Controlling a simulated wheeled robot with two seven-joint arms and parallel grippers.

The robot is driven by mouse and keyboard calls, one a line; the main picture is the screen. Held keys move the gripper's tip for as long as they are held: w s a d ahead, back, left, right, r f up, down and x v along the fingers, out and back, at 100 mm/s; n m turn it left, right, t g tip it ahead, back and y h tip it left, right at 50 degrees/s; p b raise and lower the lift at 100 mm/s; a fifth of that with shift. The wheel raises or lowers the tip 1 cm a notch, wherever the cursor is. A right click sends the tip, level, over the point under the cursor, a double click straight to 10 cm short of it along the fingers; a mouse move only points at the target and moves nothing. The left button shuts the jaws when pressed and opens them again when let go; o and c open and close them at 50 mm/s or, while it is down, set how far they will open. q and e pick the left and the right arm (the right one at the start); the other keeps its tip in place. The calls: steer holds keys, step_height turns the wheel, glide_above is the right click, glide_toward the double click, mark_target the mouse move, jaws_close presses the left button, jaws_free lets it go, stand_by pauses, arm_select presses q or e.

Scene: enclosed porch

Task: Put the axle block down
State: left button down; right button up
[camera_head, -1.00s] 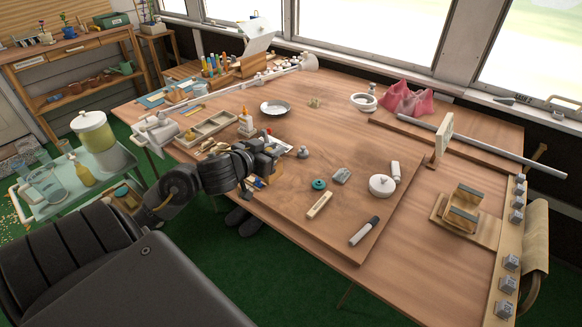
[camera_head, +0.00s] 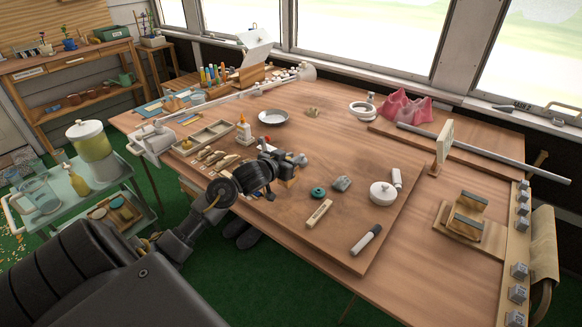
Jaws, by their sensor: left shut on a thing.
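My left gripper (camera_head: 289,167) is over the left part of the large wooden work board (camera_head: 338,228), seen from behind and partly covered by its own wrist. It is shut on the axle block, which is mostly hidden. Only a small tan patch shows at the fingers, and I cannot tell whether it touches the board. A small grey knob-like piece (camera_head: 302,159) is right beside the fingertips. My right gripper is not in view.
To the right on the board are a teal ring (camera_head: 318,192), a grey block (camera_head: 341,184), a white round pot (camera_head: 382,193), a tan bar (camera_head: 319,213) and a marker (camera_head: 366,240). A glue bottle (camera_head: 244,132) stands behind the wrist. Bare board lies between.

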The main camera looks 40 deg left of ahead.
arm_select(q)
steer(key=shift+f, duration=1.3)
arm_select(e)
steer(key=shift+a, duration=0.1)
arm_select(q)
steer(key=shift+f, duration=0.15)
steer(key=c, duration=1.3)
jaws_free()
steer(key=shift+s, duration=0.1)
steer(key=shift+r+p+v, duration=0.2)
steer(key=shift+p+v, duration=0.1)
steer(key=shift+v, duration=5.7)
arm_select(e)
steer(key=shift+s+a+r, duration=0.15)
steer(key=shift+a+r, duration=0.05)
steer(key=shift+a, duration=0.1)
